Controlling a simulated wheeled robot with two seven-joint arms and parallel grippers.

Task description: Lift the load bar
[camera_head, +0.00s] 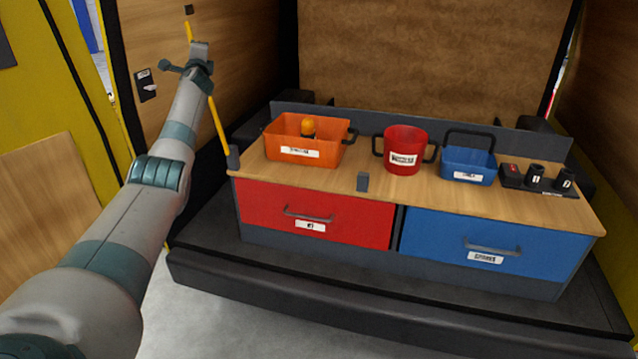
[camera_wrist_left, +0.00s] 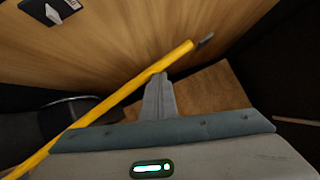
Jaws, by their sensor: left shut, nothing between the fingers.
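The load bar is a thin yellow bar (camera_head: 218,122) that stands tilted at the left end of the bench. Its lower end meets a dark post (camera_head: 233,157) at the bench corner, and its upper end is near a small dark fitting (camera_head: 189,9) on the wood wall. My left gripper (camera_head: 199,46) is at the upper part of the bar and hides a stretch of it. In the left wrist view, the shut fingers (camera_wrist_left: 160,80) overlap the bar (camera_wrist_left: 125,93) near its upper end, with nothing between them. I cannot tell whether they touch it. My right gripper is not in view.
The bench top (camera_head: 345,180) holds an orange bin (camera_head: 275,152), a red bucket (camera_head: 403,140), a blue basket (camera_head: 462,160) and a black holder with cups (camera_head: 540,192). Below are a red drawer (camera_head: 270,205) and a blue drawer (camera_head: 440,235). A wall switch (camera_head: 146,86) is left of my gripper.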

